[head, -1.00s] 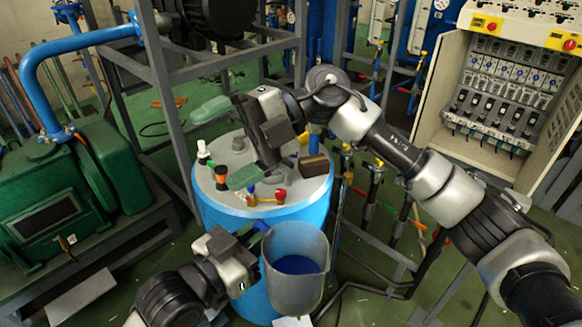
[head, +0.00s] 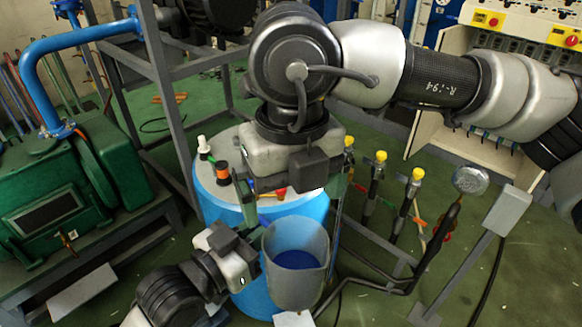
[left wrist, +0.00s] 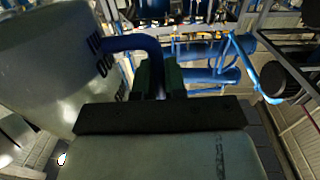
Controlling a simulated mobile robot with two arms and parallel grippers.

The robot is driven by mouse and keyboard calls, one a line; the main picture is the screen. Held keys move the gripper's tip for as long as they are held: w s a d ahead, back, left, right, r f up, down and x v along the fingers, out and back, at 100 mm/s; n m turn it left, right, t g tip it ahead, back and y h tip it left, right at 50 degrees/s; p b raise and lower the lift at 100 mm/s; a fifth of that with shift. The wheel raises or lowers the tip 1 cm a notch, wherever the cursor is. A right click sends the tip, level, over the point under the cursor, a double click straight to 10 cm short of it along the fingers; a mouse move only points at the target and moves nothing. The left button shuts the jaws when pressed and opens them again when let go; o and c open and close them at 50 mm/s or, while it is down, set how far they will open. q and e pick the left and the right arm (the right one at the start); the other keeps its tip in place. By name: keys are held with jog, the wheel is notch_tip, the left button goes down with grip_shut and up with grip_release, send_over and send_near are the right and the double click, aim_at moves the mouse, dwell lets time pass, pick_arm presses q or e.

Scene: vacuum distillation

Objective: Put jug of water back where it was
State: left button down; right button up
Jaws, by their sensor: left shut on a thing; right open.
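The jug of water (head: 297,270) is a translucent grey container with blue liquid inside, upright in front of the blue barrel in the head view. My left gripper (head: 256,256) is shut on its handle, at the jug's left side. In the left wrist view the jug (left wrist: 55,60) fills the upper left, and its blue handle (left wrist: 135,43) runs between the green fingers of my left gripper (left wrist: 159,78). My right gripper (head: 288,196) is open, pointing down in front of the barrel top. It is behind and above the jug, and nothing shows in it.
The blue barrel (head: 209,197) carries a white-capped bottle (head: 203,145), an orange and black item (head: 221,172) and a red-handled valve (head: 275,195). A green machine (head: 50,205) stands left. Yellow-topped valves (head: 415,177) and grey frame bars stand right. Green floor shows between them.

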aim_at(292, 236)
pick_arm(q)
jog(key=shift+r, duration=0.1)
pick_arm(e)
notch_tip(292, 236, down, 8)
dwell(0.4)
jog(key=c, duration=0.7)
pick_arm(q)
jog(key=c, duration=1.6)
grip_release()
jog(key=shift+c, duration=0.2)
pick_arm(e)
jog(key=shift+c, duration=0.7)
pick_arm(q)
jog(key=o, duration=0.5)
jog(key=shift+o, duration=0.2)
